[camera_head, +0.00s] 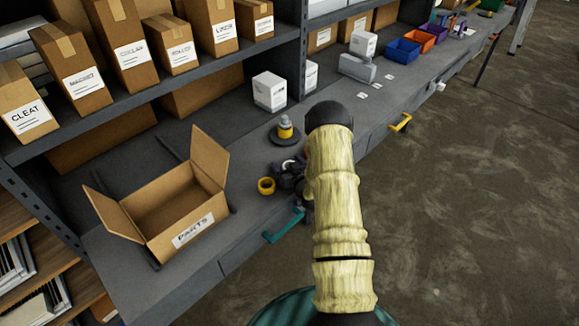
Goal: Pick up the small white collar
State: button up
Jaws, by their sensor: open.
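A small pale round piece (288,165), which looks like the white collar, sits low on the grey workbench beside the open parts box. Dark parts of my gripper (290,177) are right at it and cover some of it. My own arm hides the right side of this spot. My gripper is open; I cannot tell whether its fingers are around the collar or only beside it, or whether they touch it.
A yellow ring (266,186) lies just left of my gripper. A yellow-and-grey piece on a dark round base (285,134) stands behind. The open box marked PARTS (160,238) is to the left. White boxes (270,92) stand farther back; a shelf (150,82) overhangs.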

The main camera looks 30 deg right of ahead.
jog(key=shift+s+d, duration=0.1)
jog(key=shift+d, duration=0.1)
dwell(0.3)
jog(key=shift+a, duration=0.1)
jog(key=c, duration=1)
jog(key=shift+c, duration=0.2)
jog(key=shift+b, duration=0.75)
jog(key=f+b+v, duration=0.1)
jog(key=b+v, duration=0.1)
jog(key=v, duration=0.6)
jog(key=d+f+b+v, duration=0.1)
jog(key=f+b+v, duration=0.1)
jog(key=v, duration=0.7)
jog(key=shift+s+a+b, duration=0.45)
jog(key=shift+s+b, duration=0.05)
jog(key=shift+s, duration=0.15)
jog(key=shift+f, duration=0.1)
